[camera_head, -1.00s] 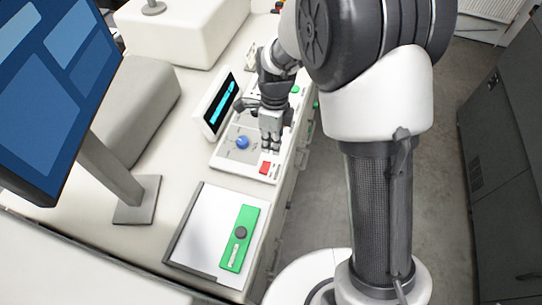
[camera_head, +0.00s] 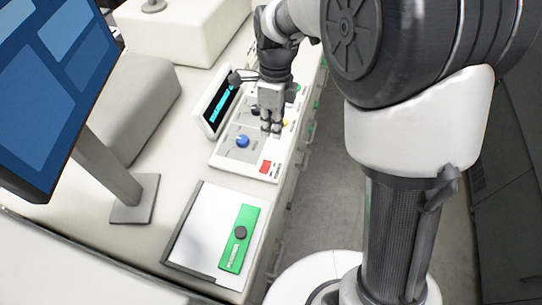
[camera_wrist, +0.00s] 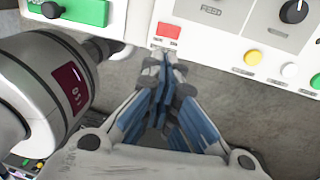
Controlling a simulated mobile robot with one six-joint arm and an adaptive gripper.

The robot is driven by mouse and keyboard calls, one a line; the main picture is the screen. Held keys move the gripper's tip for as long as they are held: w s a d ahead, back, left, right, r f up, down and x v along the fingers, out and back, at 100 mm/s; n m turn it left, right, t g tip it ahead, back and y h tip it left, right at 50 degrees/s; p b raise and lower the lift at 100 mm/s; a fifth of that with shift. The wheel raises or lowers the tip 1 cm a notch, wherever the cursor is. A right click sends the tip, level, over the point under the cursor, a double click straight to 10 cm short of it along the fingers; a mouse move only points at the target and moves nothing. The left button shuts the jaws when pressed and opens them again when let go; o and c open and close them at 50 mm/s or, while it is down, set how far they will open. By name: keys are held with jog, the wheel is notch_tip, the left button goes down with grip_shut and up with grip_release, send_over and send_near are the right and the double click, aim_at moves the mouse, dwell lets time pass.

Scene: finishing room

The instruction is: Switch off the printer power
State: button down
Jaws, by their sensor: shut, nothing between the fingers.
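The control panel (camera_head: 228,158) is a pale console with a blue knob (camera_head: 242,141), a small lit display (camera_head: 221,107) behind it and a red switch (camera_head: 265,167) at its near right corner. The red switch also shows in the wrist view (camera_wrist: 168,30), at the panel's edge, just beyond my fingertips. My gripper (camera_head: 271,128) is shut and empty, pointing down above the panel's right part, farther back than the red switch. In the wrist view my gripper (camera_wrist: 166,66) has its fingers together. I see no contact with the switch. Which control is the printer power cannot be read.
A green block with a dark knob (camera_head: 239,238) lies on a white board (camera_head: 203,230) nearer me. A monitor (camera_head: 52,90) stands at left. Yellow (camera_wrist: 253,57) and white (camera_wrist: 289,70) buttons line the panel edge. Floor (camera_head: 325,200) lies right of the counter.

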aim_at(270, 173)
jog(key=shift+w, duration=0.1)
jog(key=f, duration=0.4)
jog(key=s+f, duration=0.1)
jog(key=f, duration=0.4)
jog(key=f+b, duration=0.1)
jog(key=f, duration=0.4)
jog(key=shift+s+a, duration=0.3)
jog(key=shift+s, duration=0.05)
jog(key=shift+s+f+b, duration=0.25)
jog(key=shift+f+b, duration=0.05)
jog(key=shift+f, duration=0.2)
jog(key=shift+r, duration=0.15)
jog(key=shift+w, duration=0.1)
